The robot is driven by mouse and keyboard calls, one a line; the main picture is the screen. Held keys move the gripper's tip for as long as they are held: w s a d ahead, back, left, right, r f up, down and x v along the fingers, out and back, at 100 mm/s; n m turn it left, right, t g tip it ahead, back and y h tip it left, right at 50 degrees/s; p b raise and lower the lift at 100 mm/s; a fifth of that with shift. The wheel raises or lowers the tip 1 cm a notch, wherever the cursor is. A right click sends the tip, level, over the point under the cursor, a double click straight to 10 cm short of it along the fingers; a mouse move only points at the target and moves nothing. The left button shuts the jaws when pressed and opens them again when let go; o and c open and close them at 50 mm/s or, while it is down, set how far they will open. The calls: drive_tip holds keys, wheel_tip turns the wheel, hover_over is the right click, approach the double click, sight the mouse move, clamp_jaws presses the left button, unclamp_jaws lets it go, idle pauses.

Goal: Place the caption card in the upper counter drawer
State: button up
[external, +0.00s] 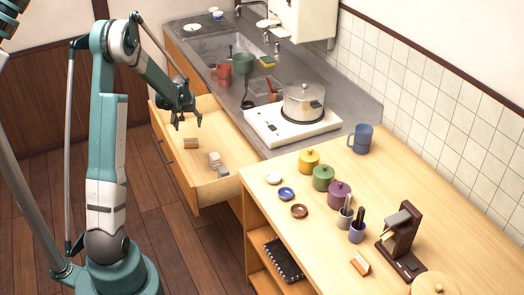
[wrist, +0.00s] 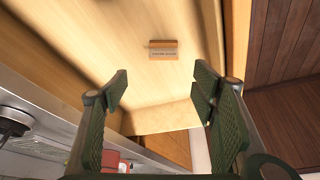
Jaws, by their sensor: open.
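The upper counter drawer (external: 208,192) is pulled out below the sink counter. Its pale wooden floor also fills much of the wrist view (wrist: 100,35). A small wooden piece with a pale lettered face, which looks like the caption card (wrist: 164,54), lies on that floor. In the external view it appears to be the small brown block (external: 191,143) in the drawer. My gripper (external: 186,124) hangs over the drawer, above and apart from this piece. In the wrist view my gripper (wrist: 160,85) is open, with nothing between its fingers.
Small grey-white items (external: 216,162) lie nearer the drawer's front corner. The counter holds a stove with a pot (external: 303,104), a red mug (external: 222,75) and several lidded jars. A small orange-brown block (external: 360,262) lies on the near counter.

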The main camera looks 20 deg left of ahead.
drive_tip(key=s+d+r+m+t, duration=0.1)
drive_tip(key=s+d+r, duration=0.5)
drive_tip(key=s+r, duration=0.5)
drive_tip(key=s+d+r+m+t, duration=0.1)
drive_tip(key=s+d+r, duration=0.4)
drive_tip(key=s+r, duration=0.6)
drive_tip(key=s+d+m, duration=0.1)
drive_tip(key=s+d, duration=0.2)
drive_tip(key=s, duration=0.9)
drive_tip(key=s+d+r+m+t+h, duration=0.1)
drive_tip(key=s+d, duration=0.3)
drive_tip(key=s, duration=0.8)
drive_tip(key=shift+s+r+h, duration=0.15)
drive_tip(key=shift+s+h, duration=0.15)
